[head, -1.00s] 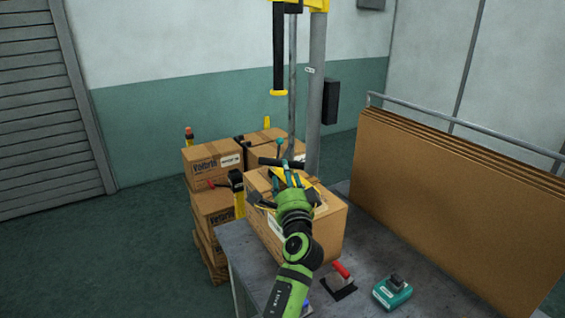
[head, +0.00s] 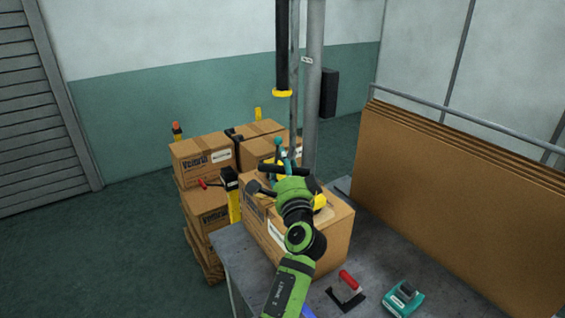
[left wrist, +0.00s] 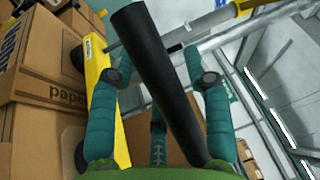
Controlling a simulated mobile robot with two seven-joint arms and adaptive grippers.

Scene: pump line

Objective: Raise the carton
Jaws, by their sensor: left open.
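The brown carton (head: 336,236) rests on the grey table in the head view. A lifting tool with a yellow part (head: 320,202) and a black bar handle (head: 270,168) is at the carton's top, partly hidden by my left arm. My left gripper (head: 284,156) is above the carton at this handle, with its teal fingers open. In the left wrist view the black handle (left wrist: 158,75) runs between the spread fingers of the left gripper (left wrist: 160,85); I cannot tell whether they touch it. My right gripper is not in view.
A black tube with a yellow ring (head: 283,93) hangs above, beside a grey post (head: 314,100). Stacked cartons (head: 204,160) stand behind left. A red-handled tool (head: 347,288) and a teal device (head: 403,297) lie on the table (head: 375,265). Cardboard sheets (head: 450,190) stand at right.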

